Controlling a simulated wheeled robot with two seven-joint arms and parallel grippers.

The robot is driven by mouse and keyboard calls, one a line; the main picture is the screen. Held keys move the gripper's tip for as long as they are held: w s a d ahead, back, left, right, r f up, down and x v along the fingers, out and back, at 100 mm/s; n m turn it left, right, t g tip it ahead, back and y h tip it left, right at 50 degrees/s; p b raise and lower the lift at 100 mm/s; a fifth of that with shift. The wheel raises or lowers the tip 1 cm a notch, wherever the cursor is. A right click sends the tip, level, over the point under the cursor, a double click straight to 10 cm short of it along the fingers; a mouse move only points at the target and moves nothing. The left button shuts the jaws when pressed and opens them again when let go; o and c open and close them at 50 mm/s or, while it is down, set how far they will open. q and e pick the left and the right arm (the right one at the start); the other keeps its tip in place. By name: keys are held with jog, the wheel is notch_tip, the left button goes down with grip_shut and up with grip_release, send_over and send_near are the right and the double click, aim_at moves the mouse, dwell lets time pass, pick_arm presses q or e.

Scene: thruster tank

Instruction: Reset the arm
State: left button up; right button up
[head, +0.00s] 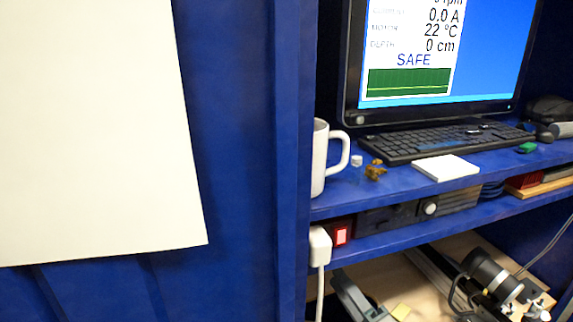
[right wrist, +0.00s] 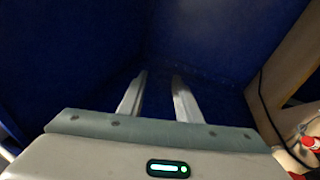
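My right gripper (right wrist: 159,78) shows in the right wrist view. Its two metal fingers are parted, with nothing between them, and they point toward dark blue surfaces. I cannot tell whether the fingertips touch anything. In the head view I cannot pick out the right gripper with certainty; a grey part at the bottom edge is cut off. My left gripper is not in view.
A blue shelf holds a monitor (head: 430,50) reading SAFE, a keyboard (head: 440,141), a white mug (head: 320,160) and a white pad (head: 446,168). Below are a red switch (head: 342,235) and a black cylindrical device (head: 487,272). A blue wall with a white sheet (head: 90,130) fills the left.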

jog(key=s+d+f+m+g+h, duration=0.5)
jog(key=s+d+f+m+h, duration=0.8)
jog(key=m, duration=0.6)
jog(key=s+a+f+m+g+y, duration=0.2)
jog(key=s+f+g, duration=0.3)
jog(key=s, duration=0.6)
jog(key=s+a+f+m+g+y, duration=0.15)
jog(key=s+f+g, duration=0.4)
jog(key=s, duration=0.65)
notch_tip(320, 180, down, 33)
jog(key=s+b, duration=0.1)
jog(key=b, duration=0.3)
jog(key=s+d+f+g+b, duration=0.1)
jog(key=s+d+f+b, duration=0.2)
jog(key=s+f, duration=1.5)
jog(key=shift+d+f+g, duration=0.2)
jog(key=shift+f+g, duration=0.15)
jog(key=shift+f, duration=0.35)
